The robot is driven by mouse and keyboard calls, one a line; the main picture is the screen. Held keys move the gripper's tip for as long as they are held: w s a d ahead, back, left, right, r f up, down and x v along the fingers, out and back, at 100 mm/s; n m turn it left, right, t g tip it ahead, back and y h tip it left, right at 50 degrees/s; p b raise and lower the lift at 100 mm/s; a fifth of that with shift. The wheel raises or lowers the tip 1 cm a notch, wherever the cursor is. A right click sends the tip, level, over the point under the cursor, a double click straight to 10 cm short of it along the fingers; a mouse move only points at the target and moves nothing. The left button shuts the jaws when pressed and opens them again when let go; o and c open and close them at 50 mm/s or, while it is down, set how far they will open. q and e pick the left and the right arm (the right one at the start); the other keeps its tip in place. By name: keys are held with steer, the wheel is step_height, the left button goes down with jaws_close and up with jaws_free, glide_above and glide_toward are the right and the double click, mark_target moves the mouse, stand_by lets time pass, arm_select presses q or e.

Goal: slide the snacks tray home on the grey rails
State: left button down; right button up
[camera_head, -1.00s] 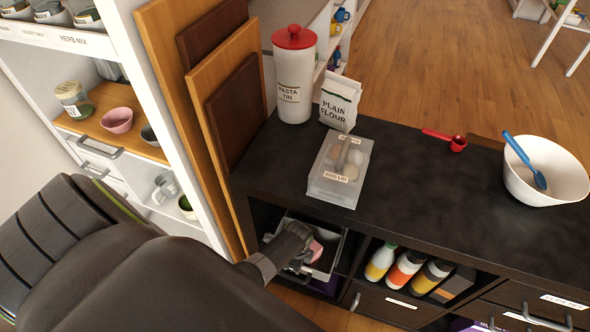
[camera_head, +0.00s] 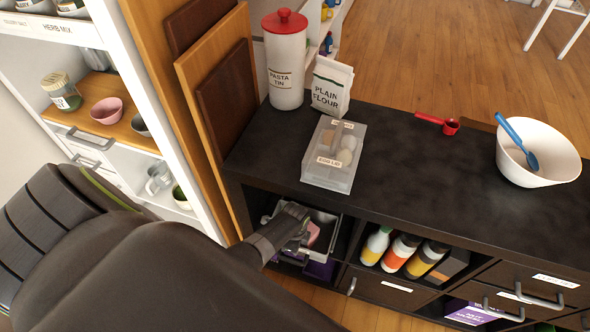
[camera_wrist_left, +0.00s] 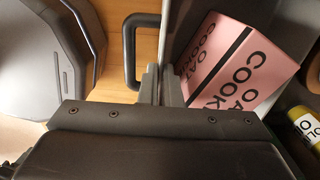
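The snacks tray (camera_head: 333,224), a grey open tray, sits at the mouth of the left cubby under the dark counter. The pink oat cookies box in it shows in the left wrist view (camera_wrist_left: 238,62). My left gripper (camera_head: 297,238) is at the tray's front. In the left wrist view its fingers (camera_wrist_left: 161,88) close on the tray's thin front wall, beside a dark handle (camera_wrist_left: 130,52). My arm hides part of the tray and cubby. I cannot make out the grey rails or how far in the tray sits. My right gripper is not in view.
A purple item (camera_head: 319,269) lies below the tray. Bottles (camera_head: 400,252) stand in the cubby to the right, with drawers (camera_head: 391,287) below. On the counter are a clear egg box (camera_head: 331,172), pasta tin (camera_head: 285,66), flour bag (camera_head: 330,88) and white bowl (camera_head: 540,165).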

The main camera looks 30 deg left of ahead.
arm_select(q)
steer(key=shift+f+b, duration=0.3)
steer(key=shift+f, duration=0.1)
stand_by(0.5)
steer(key=c, duration=1.9)
jaws_free()
steer(key=shift+r+p, duration=1.65)
steer(key=shift+p, duration=0.15)
